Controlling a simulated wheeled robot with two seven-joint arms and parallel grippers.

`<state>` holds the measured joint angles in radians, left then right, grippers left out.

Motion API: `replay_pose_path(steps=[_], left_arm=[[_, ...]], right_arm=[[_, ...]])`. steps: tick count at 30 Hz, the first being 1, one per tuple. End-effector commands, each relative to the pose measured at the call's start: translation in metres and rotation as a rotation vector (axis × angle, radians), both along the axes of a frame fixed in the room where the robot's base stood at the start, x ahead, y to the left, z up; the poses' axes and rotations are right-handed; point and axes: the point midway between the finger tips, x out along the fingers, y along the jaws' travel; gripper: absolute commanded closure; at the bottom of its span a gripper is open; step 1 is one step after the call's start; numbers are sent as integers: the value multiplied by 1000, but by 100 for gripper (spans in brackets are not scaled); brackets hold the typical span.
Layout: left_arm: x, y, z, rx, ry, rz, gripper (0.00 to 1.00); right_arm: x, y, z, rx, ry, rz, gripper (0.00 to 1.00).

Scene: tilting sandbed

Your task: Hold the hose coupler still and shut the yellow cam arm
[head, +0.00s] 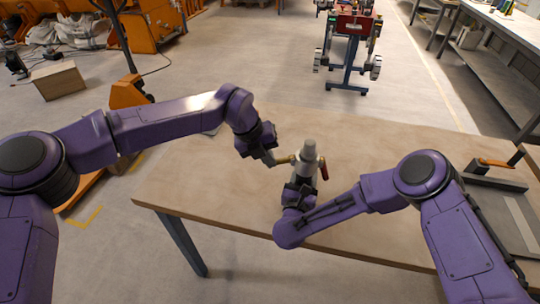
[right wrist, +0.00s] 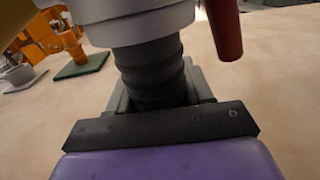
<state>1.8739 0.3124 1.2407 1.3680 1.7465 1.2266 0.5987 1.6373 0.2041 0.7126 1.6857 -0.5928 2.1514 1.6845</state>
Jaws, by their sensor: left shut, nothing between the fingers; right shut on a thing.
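The hose coupler (head: 308,160) stands upright on the wooden table as a pale grey body. In the right wrist view its light collar (right wrist: 140,22) sits above a black ribbed hose part (right wrist: 152,72). The yellow cam arm (head: 285,160) sticks out from the coupler's left side. A red arm (head: 323,170) hangs at its right side and also shows in the right wrist view (right wrist: 225,28). My left gripper (head: 270,159) is shut and empty, its tips close to the yellow arm's outer end; contact is unclear. My right gripper (head: 297,193) is shut on the coupler's lower part.
The wooden table (head: 400,142) is mostly bare around the coupler. A grey tray (head: 500,210) lies at its right end. A red-topped stand (head: 350,30) and a workbench stand beyond. A cardboard box (head: 58,80) is on the floor at left.

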Motion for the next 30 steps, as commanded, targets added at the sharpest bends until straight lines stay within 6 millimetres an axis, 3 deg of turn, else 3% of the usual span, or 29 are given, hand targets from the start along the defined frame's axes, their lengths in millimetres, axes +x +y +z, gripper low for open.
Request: replay_pose_path(steps=[15, 23, 30], left_arm=[[-1, 1, -33, -454, 74, 2, 100], [-1, -3, -44, -459, 72, 2, 100], [0, -2, -42, -458, 71, 2, 100]], right_arm=[[0, 1, 1, 2, -2, 3, 97], [0, 1, 1, 1, -3, 3, 97], [0, 1, 1, 1, -3, 2, 97]])
